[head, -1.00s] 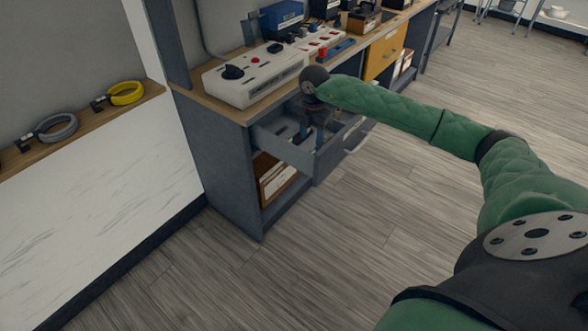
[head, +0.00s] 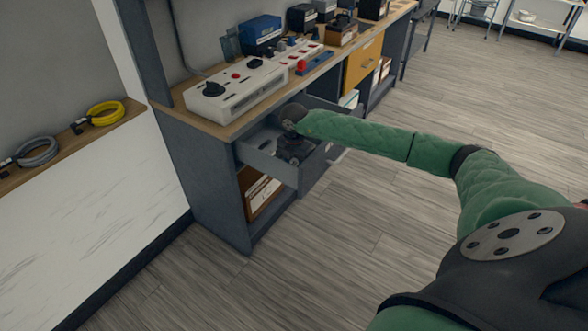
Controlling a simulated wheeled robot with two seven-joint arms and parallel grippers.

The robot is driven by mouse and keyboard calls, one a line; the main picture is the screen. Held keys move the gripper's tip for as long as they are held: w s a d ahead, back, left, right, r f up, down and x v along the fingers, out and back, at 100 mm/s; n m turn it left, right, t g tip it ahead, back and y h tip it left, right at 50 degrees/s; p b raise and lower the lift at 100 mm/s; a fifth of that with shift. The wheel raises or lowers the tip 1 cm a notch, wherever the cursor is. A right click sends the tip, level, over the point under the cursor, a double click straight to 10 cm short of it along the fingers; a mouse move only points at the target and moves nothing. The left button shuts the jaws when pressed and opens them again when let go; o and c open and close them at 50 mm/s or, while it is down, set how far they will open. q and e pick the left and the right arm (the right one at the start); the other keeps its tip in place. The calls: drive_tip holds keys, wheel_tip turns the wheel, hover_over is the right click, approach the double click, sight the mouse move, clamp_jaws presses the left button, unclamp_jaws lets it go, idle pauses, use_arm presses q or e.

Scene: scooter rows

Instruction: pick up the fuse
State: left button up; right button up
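My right gripper (head: 291,153) points down inside an open grey drawer (head: 262,163) under the workbench. Its fingers are small and dark here, and I cannot tell whether they are open or shut. I cannot make out a fuse; the drawer's contents are largely hidden by my gripper and wrist. My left gripper is out of view.
Above the drawer, the bench top holds a white control box (head: 235,88), a blue box (head: 260,33) and small parts. Yellow (head: 108,113) and grey (head: 38,152) coils lie on the left ledge. The floor is clear.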

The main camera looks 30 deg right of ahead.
clamp_jaws()
drive_tip(key=shift+r, duration=0.1)
